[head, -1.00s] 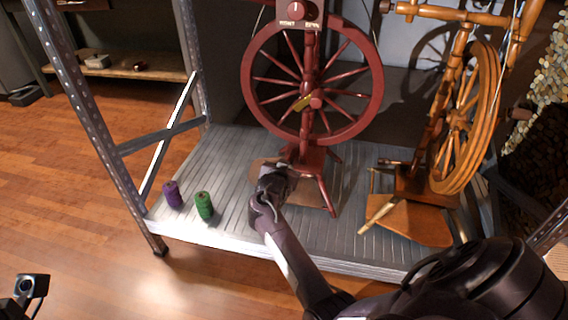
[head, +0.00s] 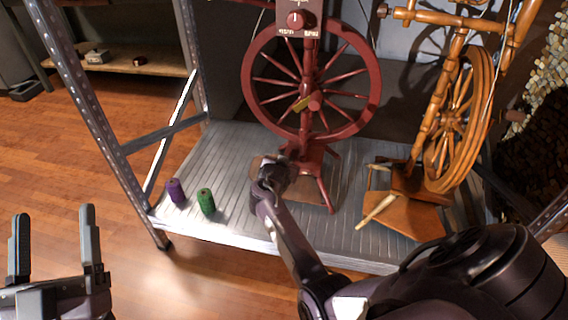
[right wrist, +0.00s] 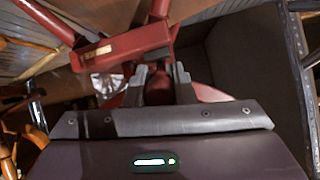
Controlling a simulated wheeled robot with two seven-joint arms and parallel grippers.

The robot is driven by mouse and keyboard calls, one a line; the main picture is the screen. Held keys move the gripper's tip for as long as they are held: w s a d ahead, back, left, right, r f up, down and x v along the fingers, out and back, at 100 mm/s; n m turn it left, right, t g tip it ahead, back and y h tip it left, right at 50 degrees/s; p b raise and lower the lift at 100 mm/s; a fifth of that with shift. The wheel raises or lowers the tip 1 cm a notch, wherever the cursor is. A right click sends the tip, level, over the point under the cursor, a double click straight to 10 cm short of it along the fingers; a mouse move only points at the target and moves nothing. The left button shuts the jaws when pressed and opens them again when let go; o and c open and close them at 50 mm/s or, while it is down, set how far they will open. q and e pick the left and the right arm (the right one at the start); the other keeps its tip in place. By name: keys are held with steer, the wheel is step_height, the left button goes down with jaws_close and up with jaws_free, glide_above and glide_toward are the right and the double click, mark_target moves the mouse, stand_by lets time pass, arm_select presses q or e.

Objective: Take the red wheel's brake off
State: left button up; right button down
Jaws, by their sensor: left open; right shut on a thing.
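The red wheel (head: 262,105) stands upright on the grey slatted shelf. A red dial knob (head: 296,19) with a small pointer sits on a labelled plate at its top; the lettering is too small to read. A brass-coloured piece (head: 303,103) shows near the hub. My right gripper (head: 286,160) is low at the front of the red wheel, by its base. In the right wrist view its fingers (right wrist: 160,82) are shut on a dark red rounded part (right wrist: 158,91) of the wheel; whether this is the brake cannot be told. My left gripper (head: 52,245) is open and empty at lower left.
A wooden wheel (head: 455,120) stands close on the right of the shelf (head: 225,150). A purple spool (head: 176,190) and a green spool (head: 206,201) stand near the shelf's front left. A metal post (head: 85,110) rises at the left. The floor at left is clear.

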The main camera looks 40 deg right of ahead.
arm_select(q)
steer(key=shift+f, duration=0.15)
arm_select(e)
steer(key=c, duration=1.2)
jaws_free()
steer(key=shift+c, duration=0.2)
arm_select(q)
steer(key=s+f+g+y+p, duration=0.1)
steer(key=f+g, duration=0.5)
steer(key=f, duration=0.6)
steer(key=s+f+g+y+p, duration=0.2)
steer(key=f+g, duration=0.4)
steer(key=f, duration=0.6)
steer(key=shift+s+d+f+y, duration=0.15)
steer(key=shift+s+d+y, duration=0.25)
steer(key=shift+y, duration=0.5)
arm_select(e)
steer(key=v, duration=0.7)
steer(key=shift+s+a+r, duration=0.2)
steer(key=shift+a+r, duration=0.05)
